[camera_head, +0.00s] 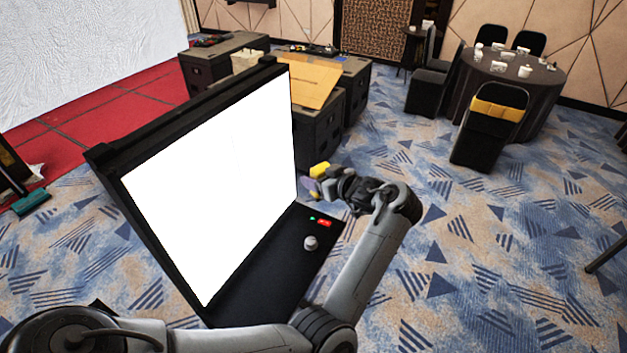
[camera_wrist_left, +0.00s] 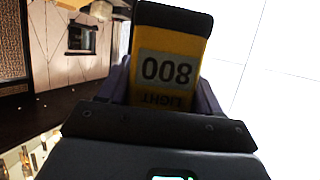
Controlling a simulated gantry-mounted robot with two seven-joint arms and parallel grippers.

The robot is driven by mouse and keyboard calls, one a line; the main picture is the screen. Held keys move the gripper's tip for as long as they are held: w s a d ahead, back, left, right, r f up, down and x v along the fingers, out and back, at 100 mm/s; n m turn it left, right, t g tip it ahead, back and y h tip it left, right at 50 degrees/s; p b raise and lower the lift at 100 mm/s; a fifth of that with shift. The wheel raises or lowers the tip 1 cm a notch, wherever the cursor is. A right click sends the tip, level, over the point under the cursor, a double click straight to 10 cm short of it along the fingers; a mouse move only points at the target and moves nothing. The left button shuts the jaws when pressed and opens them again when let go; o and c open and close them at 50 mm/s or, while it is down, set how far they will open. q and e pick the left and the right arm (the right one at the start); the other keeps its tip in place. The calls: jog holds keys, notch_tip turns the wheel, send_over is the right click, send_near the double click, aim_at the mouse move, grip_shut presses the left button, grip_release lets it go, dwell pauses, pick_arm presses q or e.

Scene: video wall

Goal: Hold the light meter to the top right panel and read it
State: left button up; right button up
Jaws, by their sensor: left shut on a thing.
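The video wall (camera_head: 215,185) is a bright white lit screen in a black frame, standing tilted in the head view. It fills the right side of the left wrist view (camera_wrist_left: 275,80), with thin seam lines. My left gripper (camera_head: 327,184) is shut on the yellow and black light meter (camera_head: 319,169), just right of the wall's right edge in the head view. In the left wrist view the meter (camera_wrist_left: 170,35) shows upside down, with a grey display that seems to read 800 and the word LIGHT. I cannot tell whether it touches a panel. My right gripper is not in view.
A black shelf (camera_head: 270,268) at the wall's foot carries a grey knob (camera_head: 311,243), a red button (camera_head: 325,223) and a green light. Black cases (camera_head: 320,125) stand behind the wall. A round table (camera_head: 510,75) with chairs is at the back right.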

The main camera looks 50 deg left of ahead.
pick_arm(q)
jog(key=s+a, duration=0.4)
jog(key=a, duration=0.4)
jog(key=shift+a, duration=0.3)
dwell(0.6)
dwell(0.7)
dwell(0.5)
jog(key=w+d, duration=0.5)
jog(key=d, duration=0.7)
jog(key=shift+w+d, duration=0.4)
